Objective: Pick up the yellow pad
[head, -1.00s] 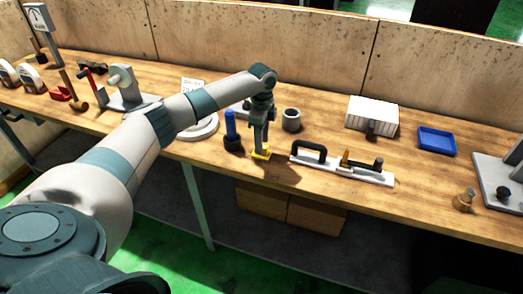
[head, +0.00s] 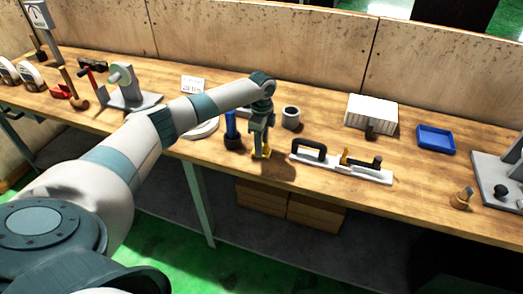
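The yellow pad (head: 266,154) is near the front edge of the wooden bench. It is small in the head view and partly hidden by my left gripper. My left gripper (head: 261,153) points straight down with its fingertips at the pad, low over the bench top. The fingers overlap the pad in the picture. I cannot tell whether they are closed on it or only stand around it. My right gripper is not in view.
A blue-handled tool (head: 231,130) stands close left of the gripper. A grey cup (head: 291,118) is behind right. A white rail with a black handle (head: 345,165) lies close right. A blue tray (head: 436,140) and white box (head: 372,111) are farther right.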

